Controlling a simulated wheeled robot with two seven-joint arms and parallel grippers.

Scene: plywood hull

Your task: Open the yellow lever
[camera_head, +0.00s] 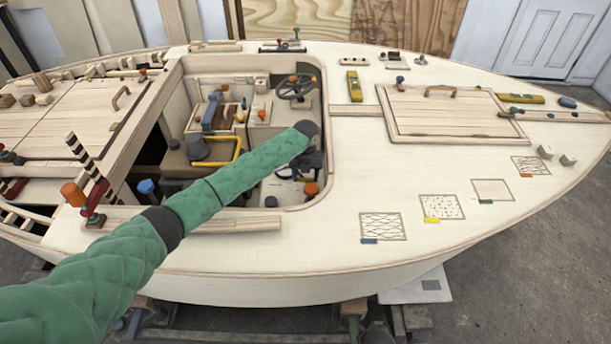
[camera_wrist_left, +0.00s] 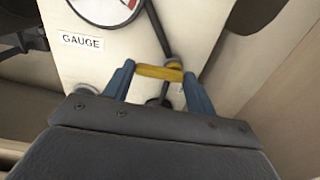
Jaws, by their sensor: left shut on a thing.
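The yellow lever (camera_wrist_left: 160,72) shows in the left wrist view as a short yellow bar on a dark stem, in front of a pale panel. My left gripper (camera_wrist_left: 158,73) has its two blue fingers at either end of the bar and is shut on it. In the head view my green left arm reaches into the cockpit opening, and the dark wrist covers the place where the lever is. I cannot make out the lever there. My right gripper is in neither view.
A round gauge (camera_wrist_left: 105,8) with a GAUGE label (camera_wrist_left: 81,41) sits beside the lever. The cockpit holds a steering wheel (camera_head: 296,87), a yellow rail (camera_head: 228,160) and an orange knob (camera_head: 311,188). The right foredeck has open room.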

